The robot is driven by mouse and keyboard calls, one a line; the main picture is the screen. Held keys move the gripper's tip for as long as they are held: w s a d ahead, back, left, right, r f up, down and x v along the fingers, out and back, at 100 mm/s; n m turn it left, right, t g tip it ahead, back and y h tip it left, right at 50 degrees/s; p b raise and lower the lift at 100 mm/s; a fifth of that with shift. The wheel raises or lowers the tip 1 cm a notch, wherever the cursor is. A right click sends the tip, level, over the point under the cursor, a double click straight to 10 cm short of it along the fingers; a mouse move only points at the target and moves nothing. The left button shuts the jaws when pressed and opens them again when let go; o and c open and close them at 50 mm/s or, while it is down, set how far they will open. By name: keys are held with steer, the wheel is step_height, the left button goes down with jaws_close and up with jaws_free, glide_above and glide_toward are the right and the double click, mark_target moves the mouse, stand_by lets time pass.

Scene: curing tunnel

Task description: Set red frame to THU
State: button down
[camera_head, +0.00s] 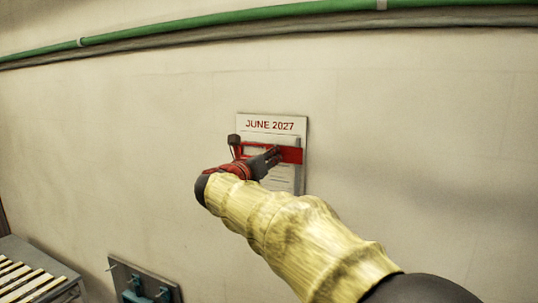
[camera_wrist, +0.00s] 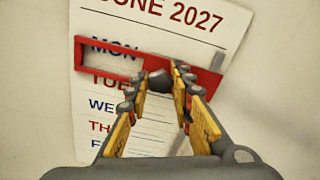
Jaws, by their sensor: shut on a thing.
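A white calendar board headed JUNE 2027 (camera_head: 270,125) hangs on the wall. It also shows in the wrist view (camera_wrist: 218,42), with the day rows MON, TUE, WED and THU down its left side. The red frame (camera_head: 292,155) lies across the board; in the wrist view the frame (camera_wrist: 80,53) surrounds MON, above TUE, and sits tilted in the picture. The THU row (camera_wrist: 100,127) is lower down and partly covered by my fingers. My gripper (camera_wrist: 160,80) is shut on the frame's middle part, which the fingertips partly hide.
A green pipe (camera_head: 230,18) and a grey conduit run along the wall above the board. A blue-green fixture (camera_head: 145,290) on a plate and a roller conveyor (camera_head: 30,285) are at lower left. The wall around the board is bare.

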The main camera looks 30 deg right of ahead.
step_height(320, 180, down, 14)
steer(key=b, duration=0.7)
steer(key=shift+r, duration=0.1)
steer(key=c, duration=1.6)
jaws_free()
steer(key=shift+o, duration=0.3)
steer(key=v, duration=1.2)
